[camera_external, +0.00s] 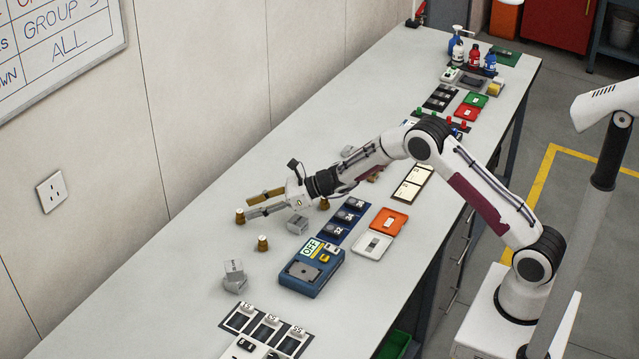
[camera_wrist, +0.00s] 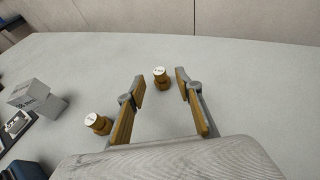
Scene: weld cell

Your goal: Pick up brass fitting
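A brass fitting (camera_external: 240,217) with a pale top stands upright on the bench, right by my fingertips. In the wrist view this fitting (camera_wrist: 160,79) shows in the gap between the fingertips, at their far end. My gripper (camera_external: 249,206) is open and empty, reaching low over the bench toward the wall; its two fingers (camera_wrist: 160,92) stand apart in the wrist view. A second brass fitting (camera_external: 263,243) stands nearer the front; it also shows left of the left finger in the wrist view (camera_wrist: 98,122). Another fitting (camera_external: 324,204) is beside my wrist.
Grey metal blocks (camera_external: 234,272) lie to the front left and another block (camera_external: 297,225) lies beside my gripper. A blue device marked OFF (camera_external: 311,268), an orange tray (camera_external: 388,221) and a white tray (camera_external: 372,246) are nearer the front edge. The bench toward the wall is clear.

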